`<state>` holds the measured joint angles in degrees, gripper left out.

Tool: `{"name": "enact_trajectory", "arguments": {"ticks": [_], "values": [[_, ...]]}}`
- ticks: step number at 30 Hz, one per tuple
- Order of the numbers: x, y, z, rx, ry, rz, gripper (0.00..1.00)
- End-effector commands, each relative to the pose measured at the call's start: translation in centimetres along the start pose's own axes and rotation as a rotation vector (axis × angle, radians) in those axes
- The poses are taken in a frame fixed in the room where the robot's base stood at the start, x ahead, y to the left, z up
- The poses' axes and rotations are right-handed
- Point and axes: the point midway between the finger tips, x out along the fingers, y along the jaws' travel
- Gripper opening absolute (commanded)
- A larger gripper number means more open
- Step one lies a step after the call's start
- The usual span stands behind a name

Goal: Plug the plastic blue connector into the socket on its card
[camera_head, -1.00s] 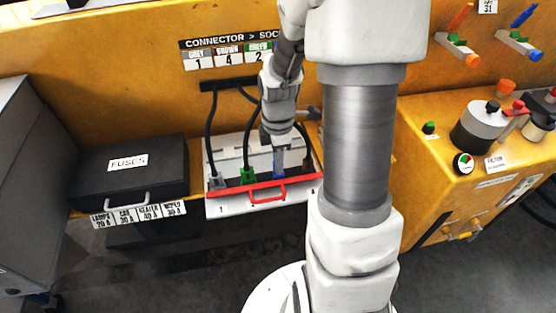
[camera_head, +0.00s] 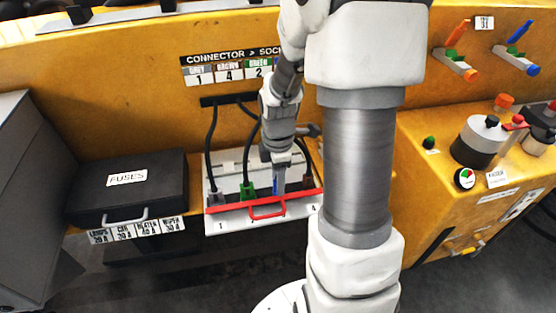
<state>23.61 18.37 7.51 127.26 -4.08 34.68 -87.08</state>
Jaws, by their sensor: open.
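The white card (camera_head: 212,225) has a red rail (camera_head: 230,207) with a red handle (camera_head: 268,211) along its front, and the numbers 1 and 4 are readable. The blue connector (camera_head: 275,187) shows as a thin strip at the card's third position, mostly hidden by my gripper. My gripper (camera_head: 280,190) points down there, its jaws open around or right beside the connector. Whether it is fully seated is hidden. A grey connector (camera_head: 213,197) stands at position 1, a green connector (camera_head: 247,191) at 2, and a brown connector (camera_head: 307,180) at 4.
A black fuse box (camera_head: 125,190) sits left of the card. The connector-to-socket sign (camera_head: 213,68) is above, partly covered by my arm. Black cables (camera_head: 210,140) hang down to the connectors. A yellow console (camera_head: 440,170) with knobs stands at right.

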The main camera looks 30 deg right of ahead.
Motion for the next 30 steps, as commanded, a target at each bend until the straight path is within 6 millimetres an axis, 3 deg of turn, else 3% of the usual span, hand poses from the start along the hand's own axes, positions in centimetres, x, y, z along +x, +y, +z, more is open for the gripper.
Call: {"name": "enact_trajectory", "arguments": {"ticks": [18, 24, 30], "values": [[-13.7, 0.1, 0.0, 0.001, 0.0, 0.007, 0.52], [-16.2, 0.0, 0.0, 0.0, 0.0, 0.003, 0.52], [-17.0, 0.0, 0.0, 0.0, 0.0, 0.002, 0.52]]}}
